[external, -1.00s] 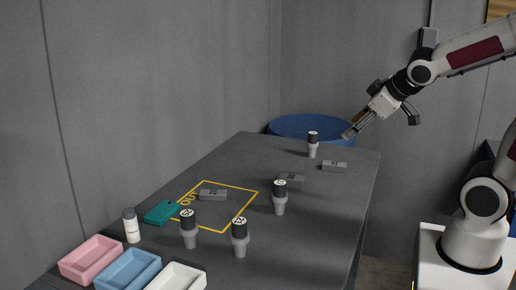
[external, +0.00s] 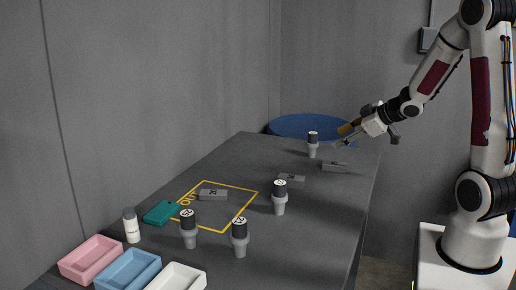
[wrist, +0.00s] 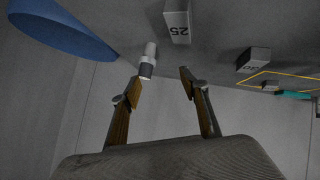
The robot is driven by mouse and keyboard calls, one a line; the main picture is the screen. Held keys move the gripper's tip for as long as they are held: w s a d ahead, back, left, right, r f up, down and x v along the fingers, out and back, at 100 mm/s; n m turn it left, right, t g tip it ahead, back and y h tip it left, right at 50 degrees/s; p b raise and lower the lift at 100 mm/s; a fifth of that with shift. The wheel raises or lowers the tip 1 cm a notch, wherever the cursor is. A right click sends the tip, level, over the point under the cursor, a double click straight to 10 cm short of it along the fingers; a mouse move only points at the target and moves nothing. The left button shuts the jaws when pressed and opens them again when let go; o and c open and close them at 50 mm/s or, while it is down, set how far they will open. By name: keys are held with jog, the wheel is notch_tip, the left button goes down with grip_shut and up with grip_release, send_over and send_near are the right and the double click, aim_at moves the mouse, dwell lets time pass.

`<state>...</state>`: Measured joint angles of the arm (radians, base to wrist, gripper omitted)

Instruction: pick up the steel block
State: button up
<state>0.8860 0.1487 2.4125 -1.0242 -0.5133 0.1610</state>
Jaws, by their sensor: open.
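Three grey numbered blocks lie on the dark table; which one is the steel block I cannot tell. The nearest block (external: 334,167) lies at the far right end, just below my gripper (external: 342,137); it shows in the wrist view (wrist: 177,22) marked 25, beyond the fingertips. A second block (external: 291,179) lies left of it, also in the wrist view (wrist: 253,60). A third block (external: 213,194) lies inside the yellow outline. My gripper is open and empty above the table, its fingers apart in the wrist view (wrist: 160,84).
A black-and-grey cylinder (external: 313,146) stands close to my gripper. Pink (external: 91,260), blue (external: 128,270) and white trays (external: 177,278) are at the near end. A blue drum (external: 300,125) is behind.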

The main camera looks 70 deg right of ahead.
aim_at(335, 163)
jog(key=s+f+y, duration=0.1)
jog(key=f, duration=0.1)
jog(key=s+f+t+y, duration=0.1)
jog(key=f, duration=0.1)
jog(key=s+f+t+y, duration=0.1)
jog(key=f, duration=0.1)
jog(key=shift+s+d+f+y, duration=0.25)
jog(key=shift+s+f+y, duration=0.05)
jog(key=shift+s, duration=0.1)
jog(key=shift+s+a+f+t+y, duration=0.2)
jog(key=shift+s+a+t+y, duration=0.15)
jog(key=shift+s, duration=0.2)
jog(key=shift+s+a+f+t+y, duration=0.2)
jog(key=shift+s+t+y, duration=0.15)
jog(key=shift+s, duration=0.15)
jog(key=shift+w, duration=0.15)
jog(key=shift+x, duration=1.2)
jog(key=shift+d+x, duration=0.1)
jog(key=shift+x, duration=1.2)
jog(key=shift+d+x, duration=0.15)
jog(key=shift+x, duration=1.15)
jog(key=shift+w+r, duration=0.1)
grip_shut()
